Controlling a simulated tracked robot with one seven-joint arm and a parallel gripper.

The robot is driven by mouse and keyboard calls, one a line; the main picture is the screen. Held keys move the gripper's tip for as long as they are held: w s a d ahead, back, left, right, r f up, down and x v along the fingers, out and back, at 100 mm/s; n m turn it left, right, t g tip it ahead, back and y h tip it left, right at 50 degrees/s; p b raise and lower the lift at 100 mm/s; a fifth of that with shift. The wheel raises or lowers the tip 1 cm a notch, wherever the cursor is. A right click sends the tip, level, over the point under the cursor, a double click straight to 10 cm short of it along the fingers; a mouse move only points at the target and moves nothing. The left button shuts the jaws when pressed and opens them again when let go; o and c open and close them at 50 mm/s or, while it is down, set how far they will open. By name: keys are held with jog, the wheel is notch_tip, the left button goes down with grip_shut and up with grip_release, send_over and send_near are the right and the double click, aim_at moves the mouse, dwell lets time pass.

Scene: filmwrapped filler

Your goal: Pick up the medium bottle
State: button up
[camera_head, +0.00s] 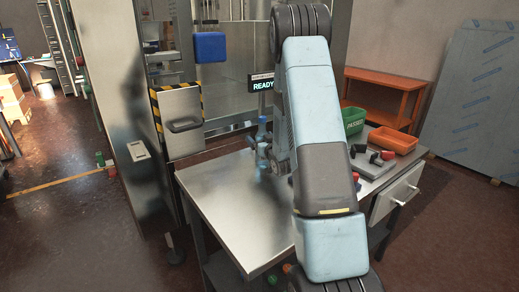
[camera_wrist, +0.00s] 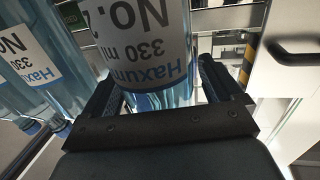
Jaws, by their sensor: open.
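A clear blue bottle (camera_wrist: 165,95) with a white and blue label reading "330 ml" stands between the fingers of my gripper (camera_wrist: 155,78) in the wrist view. The fingers are open, one on each side of it; I cannot tell whether they touch it. A second similar bottle (camera_wrist: 35,60) is to its left, outside the fingers. The views do not make clear which bottle is the medium one. In the head view, a light blue bottle (camera_head: 262,131) shows at the back of the metal table (camera_head: 232,218), and my arm hides much of that area.
Behind the table is a metal cabinet with a striped panel (camera_head: 177,122) and a "READY" sign (camera_head: 262,84). A green bin (camera_head: 353,120) and an orange bin (camera_head: 392,140) are at the right. The table's front left is clear.

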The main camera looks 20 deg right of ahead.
jog(key=shift+w, duration=0.1)
jog(key=c, duration=1.3)
